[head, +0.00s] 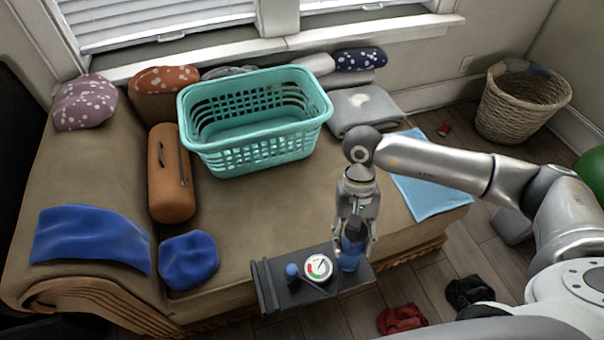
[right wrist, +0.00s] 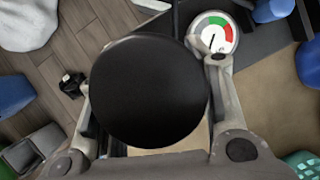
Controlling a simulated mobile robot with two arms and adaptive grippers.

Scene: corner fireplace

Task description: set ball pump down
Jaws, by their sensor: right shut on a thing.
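The ball pump appears as a dark grey plate (head: 300,292) with a round white, red and green gauge (head: 318,267), a small blue knob (head: 292,271) and a blue cylinder (head: 350,254) with a dark top. My right gripper (head: 352,245) points down and is shut around the dark upper part of the cylinder. In the right wrist view a round black top (right wrist: 150,92) fills the space between the fingers, with the gauge (right wrist: 213,36) beside it. The plate overlaps the sofa's front edge in the picture; I cannot tell whether it touches anything below. My left gripper is not in view.
The tan sofa (head: 255,210) holds a teal basket (head: 255,155), a brown bolster (head: 170,180), blue cushions (head: 188,260) and a light-blue cloth (head: 425,190). A red item (head: 402,319) and a black item (head: 470,292) lie on the wooden floor. A wicker basket (head: 520,105) stands at back right.

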